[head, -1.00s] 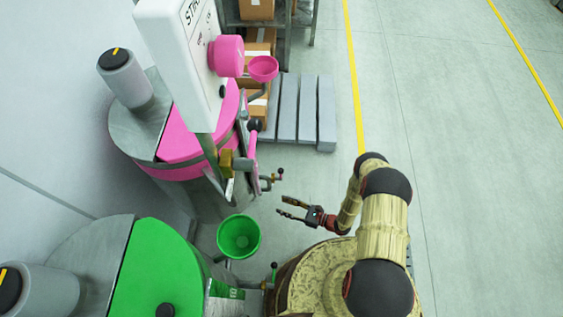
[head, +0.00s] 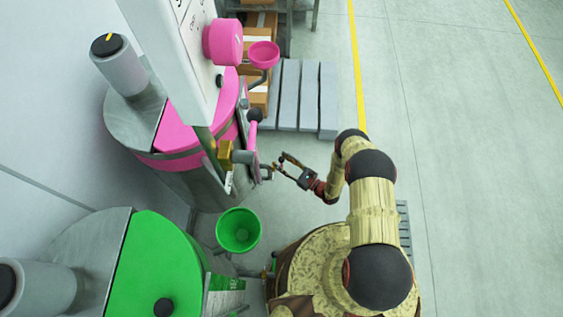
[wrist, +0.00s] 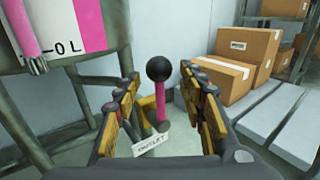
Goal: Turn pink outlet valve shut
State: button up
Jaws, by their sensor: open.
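The pink outlet valve lever (wrist: 160,100) shows in the wrist view, standing upright with a black ball knob (wrist: 160,68) on top. A white tag reading OUTLET (wrist: 152,145) hangs below it. My gripper (wrist: 159,80) is open, one finger on each side of the lever in the picture, with a gap on both sides. Whether the lever is fully between the fingertips is hard to tell.
A green funnel (head: 239,231) and the green-lidded drum (head: 150,265) stand nearer. A pink funnel (head: 263,54) and pink knob (head: 222,42) are above the pink drum. Cardboard boxes (wrist: 240,50) and a grey pallet (head: 302,95) lie behind. The floor on the right is clear.

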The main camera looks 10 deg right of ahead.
jog(key=shift+w+a, duration=0.2)
jog(key=shift+a, duration=0.1)
jog(key=shift+c, duration=0.3)
grip_shut()
jog(key=shift+s, duration=0.1)
dwell(0.5)
